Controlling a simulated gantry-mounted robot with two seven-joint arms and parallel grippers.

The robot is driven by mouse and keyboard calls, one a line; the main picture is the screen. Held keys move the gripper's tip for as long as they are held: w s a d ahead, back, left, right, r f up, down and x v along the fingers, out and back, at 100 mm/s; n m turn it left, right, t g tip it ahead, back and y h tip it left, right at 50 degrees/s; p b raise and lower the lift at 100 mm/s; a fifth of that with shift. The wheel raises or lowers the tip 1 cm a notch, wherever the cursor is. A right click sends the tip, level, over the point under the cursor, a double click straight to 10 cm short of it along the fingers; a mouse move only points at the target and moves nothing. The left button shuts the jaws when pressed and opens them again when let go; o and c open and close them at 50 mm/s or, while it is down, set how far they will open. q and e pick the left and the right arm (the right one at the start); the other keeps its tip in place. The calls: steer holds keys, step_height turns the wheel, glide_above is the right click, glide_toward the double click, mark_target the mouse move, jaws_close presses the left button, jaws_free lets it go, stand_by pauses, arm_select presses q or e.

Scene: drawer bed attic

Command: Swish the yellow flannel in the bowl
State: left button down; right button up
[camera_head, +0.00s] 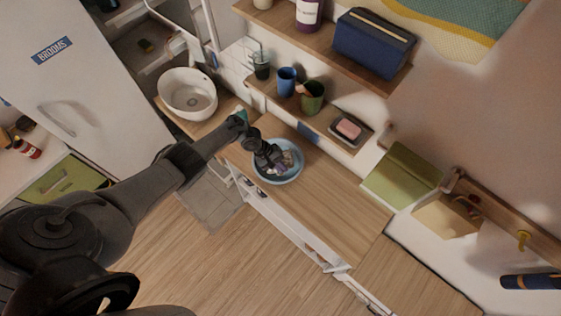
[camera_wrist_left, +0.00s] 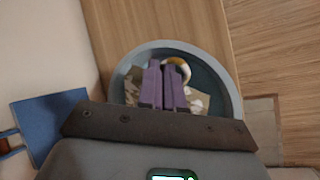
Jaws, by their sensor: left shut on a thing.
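A blue bowl (camera_head: 292,175) stands on the wooden counter, and its rim also shows in the left wrist view (camera_wrist_left: 236,88). My left gripper (camera_head: 272,163) reaches down into the bowl from the left. In the left wrist view its purple fingers (camera_wrist_left: 163,84) are close together inside the rim. They are shut on the yellow flannel (camera_wrist_left: 181,68), of which a yellow and white curved part shows beside the fingertips. Patchy beige material (camera_wrist_left: 198,101) lies around the fingers; I cannot tell whether it is flannel. The grip itself is mostly hidden. My right gripper is not in view.
A white basin (camera_head: 188,94) stands left of the bowl. A shelf behind holds a blue cup (camera_head: 287,81), a green cup (camera_head: 313,97) and a pink soap in a dish (camera_head: 347,129). The counter (camera_head: 335,197) right of the bowl is clear.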

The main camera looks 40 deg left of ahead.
arm_select(q)
steer(key=shift+d+p, duration=0.55)
steer(key=shift+d, duration=0.45)
steer(key=shift+a+f+b, duration=0.15)
steer(key=shift+a+b, duration=0.5)
steer(key=shift+a, duration=0.55)
steer(key=shift+a+b, duration=0.3)
steer(key=shift+a, duration=0.5)
steer(key=shift+d+r+p, duration=0.25)
steer(key=shift+d+p, duration=0.1)
steer(key=shift+d, duration=0.15)
steer(key=shift+d+f, duration=0.1)
steer(key=shift+d, duration=0.4)
